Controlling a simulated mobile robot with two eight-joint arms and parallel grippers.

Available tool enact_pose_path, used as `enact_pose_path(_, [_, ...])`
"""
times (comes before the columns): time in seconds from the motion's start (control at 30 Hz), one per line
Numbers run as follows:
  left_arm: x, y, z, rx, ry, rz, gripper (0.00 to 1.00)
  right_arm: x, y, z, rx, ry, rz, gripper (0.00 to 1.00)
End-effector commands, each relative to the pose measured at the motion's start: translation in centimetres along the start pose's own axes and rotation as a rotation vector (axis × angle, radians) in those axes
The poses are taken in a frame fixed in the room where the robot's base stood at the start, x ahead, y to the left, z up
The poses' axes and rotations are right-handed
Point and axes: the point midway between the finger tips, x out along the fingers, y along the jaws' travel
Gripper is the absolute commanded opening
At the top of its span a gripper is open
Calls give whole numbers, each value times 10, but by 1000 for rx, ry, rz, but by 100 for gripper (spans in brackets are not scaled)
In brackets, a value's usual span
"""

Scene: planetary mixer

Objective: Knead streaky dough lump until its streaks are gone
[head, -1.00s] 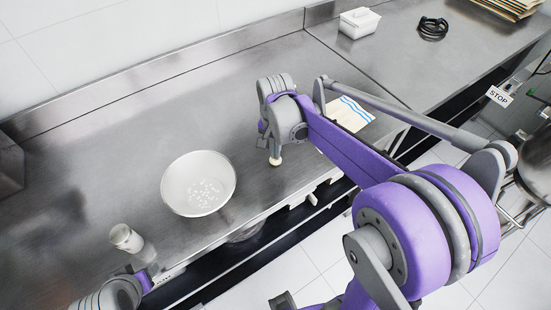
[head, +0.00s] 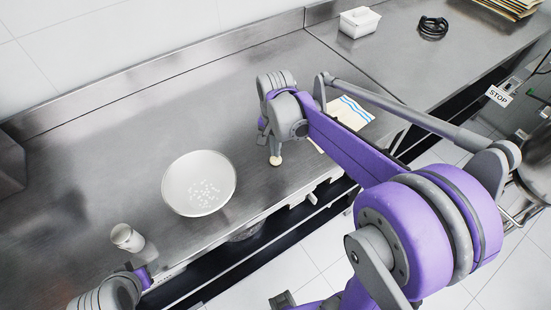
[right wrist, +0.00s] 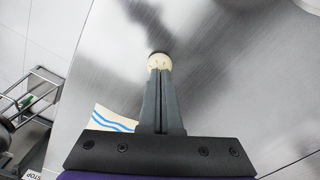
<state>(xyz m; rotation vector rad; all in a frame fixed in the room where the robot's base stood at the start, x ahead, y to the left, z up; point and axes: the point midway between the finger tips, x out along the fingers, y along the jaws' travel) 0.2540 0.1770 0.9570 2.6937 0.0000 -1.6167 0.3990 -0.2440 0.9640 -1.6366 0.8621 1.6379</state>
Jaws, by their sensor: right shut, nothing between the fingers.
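The dough lump (head: 276,160) is a small cream-coloured piece on the steel counter near its front edge. It also shows in the right wrist view (right wrist: 158,60), just beyond the fingertips, which cover its near side. Streaks are too small to make out surely. My right gripper (head: 275,150) points down over the lump with its fingers shut together and nothing between them. In the right wrist view its fingertips (right wrist: 159,72) appear to meet the lump's upper side. My left arm shows at the bottom left; its fingers are not clear.
A pale bowl (head: 169,183) with white bits inside stands left of the lump. A white cup (head: 127,238) stands near my left arm. A blue-striped cloth (head: 347,113) lies right of the right gripper.

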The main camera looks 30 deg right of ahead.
Motion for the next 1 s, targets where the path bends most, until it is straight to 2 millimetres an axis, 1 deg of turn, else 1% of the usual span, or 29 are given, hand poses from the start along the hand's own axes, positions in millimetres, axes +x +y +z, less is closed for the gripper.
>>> enact_pose_path(0.4, [6,0,8,0,-7,0,50,11,0,0,0,0,0,0])
enact_pose_path(1.0, [6,0,6,0,-6,0,50,8,0,0,0,0,0,0])
